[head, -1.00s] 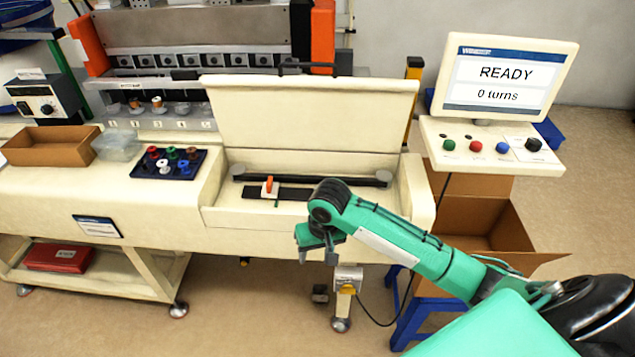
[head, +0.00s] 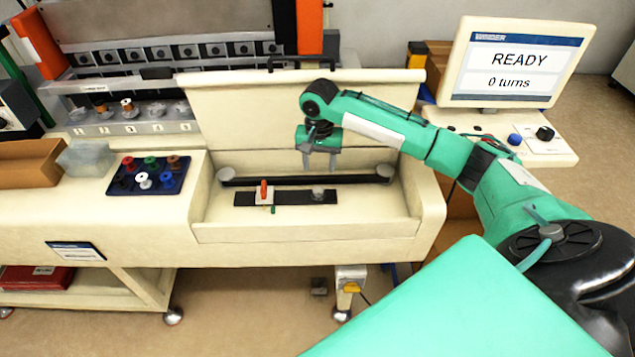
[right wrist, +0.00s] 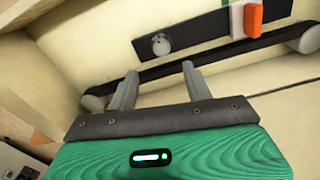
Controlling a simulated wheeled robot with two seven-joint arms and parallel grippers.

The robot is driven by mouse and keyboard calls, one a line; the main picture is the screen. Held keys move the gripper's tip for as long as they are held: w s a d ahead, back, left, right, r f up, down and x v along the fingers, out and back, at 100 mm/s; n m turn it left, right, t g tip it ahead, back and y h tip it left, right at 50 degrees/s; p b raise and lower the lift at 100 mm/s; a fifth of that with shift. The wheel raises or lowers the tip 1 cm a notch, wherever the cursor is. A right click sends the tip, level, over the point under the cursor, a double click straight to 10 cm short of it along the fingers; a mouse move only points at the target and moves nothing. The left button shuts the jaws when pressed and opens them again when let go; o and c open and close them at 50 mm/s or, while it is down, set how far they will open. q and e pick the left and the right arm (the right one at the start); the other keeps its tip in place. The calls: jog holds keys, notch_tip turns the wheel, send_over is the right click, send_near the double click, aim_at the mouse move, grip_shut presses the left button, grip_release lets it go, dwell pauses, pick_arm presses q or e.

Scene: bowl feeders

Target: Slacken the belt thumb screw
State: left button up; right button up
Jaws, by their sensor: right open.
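The grey thumb screw (head: 318,194) sits on the right part of a black plate (head: 290,198) inside the open bay of the cream machine. It also shows as a round knob in the right wrist view (right wrist: 160,44). The dark belt (head: 345,180) runs between two grey rollers behind the plate. My right gripper (head: 320,165) is open and empty, fingers pointing down, above and behind the screw. In the right wrist view its two fingertips (right wrist: 159,70) stand apart, clear of the screw. My left gripper is out of view.
An orange lever (head: 264,190) on a white block stands on the plate left of the screw. The raised cream lid (head: 240,110) stands behind. A spool tray (head: 172,182) lies to the left. The screen (head: 517,65) reads READY, 0 turns.

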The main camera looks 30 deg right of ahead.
send_over(318, 190)
notch_tip(318, 190, down, 4)
jog(key=shift+f+p, duration=0.1)
jog(key=shift+p, duration=0.25)
notch_tip(318, 190, down, 4)
jog(key=shift+s+r+p, duration=0.1)
jog(key=shift+p, duration=0.25)
jog(key=shift+f, duration=0.75)
jog(key=shift+c, duration=0.8)
jog(key=c, duration=0.8)
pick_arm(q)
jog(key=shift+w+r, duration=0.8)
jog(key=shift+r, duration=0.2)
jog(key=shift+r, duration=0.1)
pick_arm(e)
jog(key=shift+r, duration=0.1)
